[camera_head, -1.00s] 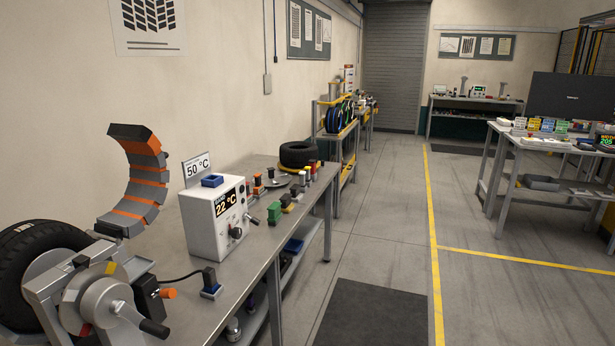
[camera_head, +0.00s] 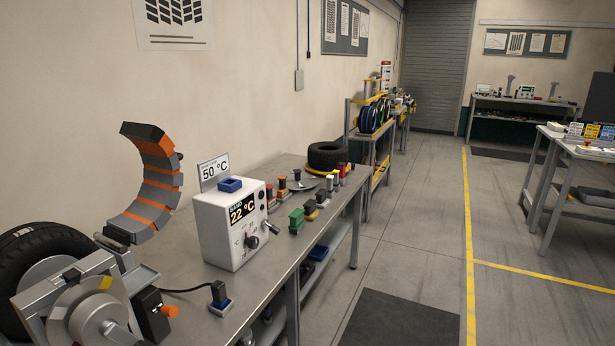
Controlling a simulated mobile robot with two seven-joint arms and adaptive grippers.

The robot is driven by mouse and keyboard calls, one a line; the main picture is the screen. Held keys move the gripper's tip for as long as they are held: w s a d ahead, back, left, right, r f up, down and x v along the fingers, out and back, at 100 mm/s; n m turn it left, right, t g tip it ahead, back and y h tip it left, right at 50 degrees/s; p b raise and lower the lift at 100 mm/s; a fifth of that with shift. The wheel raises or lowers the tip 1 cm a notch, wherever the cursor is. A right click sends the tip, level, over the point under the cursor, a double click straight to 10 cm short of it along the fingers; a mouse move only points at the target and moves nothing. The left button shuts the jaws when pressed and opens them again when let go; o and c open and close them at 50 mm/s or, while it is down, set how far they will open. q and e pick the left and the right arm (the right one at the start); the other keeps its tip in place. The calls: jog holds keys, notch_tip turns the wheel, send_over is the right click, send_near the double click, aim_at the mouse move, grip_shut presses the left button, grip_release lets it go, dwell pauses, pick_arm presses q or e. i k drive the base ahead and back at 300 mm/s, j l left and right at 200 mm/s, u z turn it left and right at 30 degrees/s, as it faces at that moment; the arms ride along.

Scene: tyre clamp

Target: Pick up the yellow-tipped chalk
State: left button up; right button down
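A row of small upright pieces (camera_head: 336,177) stands near the right edge of the long grey workbench (camera_head: 185,268), in front of a black tyre (camera_head: 328,154). They have coloured parts, including red and white. They are too small to tell which, if any, is the yellow-tipped chalk. Neither of my grippers is in view.
At the left are a wheel machine (camera_head: 80,310) and a curved orange-grey segmented piece (camera_head: 155,190). The floor right of the bench (camera_head: 425,240) is mostly clear.

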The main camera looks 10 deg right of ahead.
aim_at(336, 172)
jog(key=i+l+u, duration=0.2)
jog(key=i+l, duration=0.15)
jog(key=l, duration=0.25)
jog(key=i+l+u, duration=0.1)
jog(key=l, duration=0.2)
jog(key=i+l, duration=0.2)
jog(key=l, duration=0.15)
jog(key=i+l, duration=0.2)
jog(key=l, duration=0.15)
jog(key=i+l+u, duration=0.1)
jog(key=l, duration=0.25)
jog(key=i+l, duration=0.25)
jog(key=l, duration=0.15)
jog(key=i+l+u, duration=0.1)
jog(key=l, duration=0.25)
jog(key=i, duration=0.1)
